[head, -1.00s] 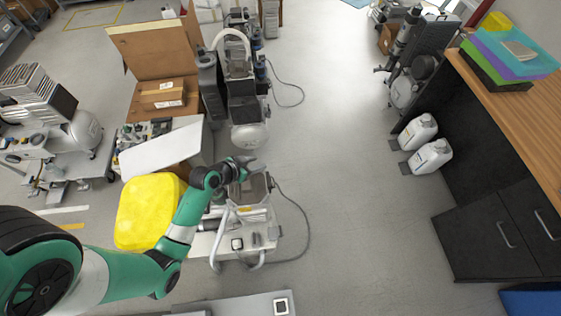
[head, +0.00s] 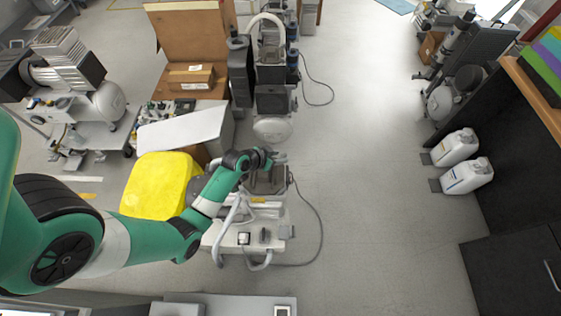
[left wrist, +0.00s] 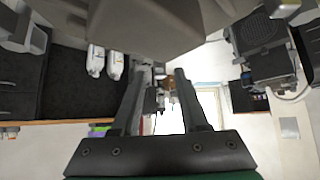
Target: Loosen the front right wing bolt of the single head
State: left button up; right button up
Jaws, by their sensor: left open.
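The compressor unit (head: 268,182) with a dark boxy head stands in the lower middle of the head view, on a pale base with a bent tube handle. I cannot make out a wing bolt on it in either view. My left gripper (head: 277,157) is over the far edge of this head; I cannot tell whether it touches. In the left wrist view my left gripper (left wrist: 157,78) has its two fingers apart with nothing held between them. A large grey-beige surface (left wrist: 140,35) fills the top of that view, close to the fingers. My right gripper is not in view.
A yellow block-shaped cover (head: 158,185) lies left of the unit, under my left arm. A taller compressor (head: 272,90) stands behind. A cable (head: 318,225) loops on the floor at right. White jugs (head: 466,175) stand by the dark cabinet. The floor between is clear.

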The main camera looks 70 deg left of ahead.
pick_arm(q)
jog(key=shift+x, duration=0.75)
grip_shut()
jog(key=shift+r, duration=0.1)
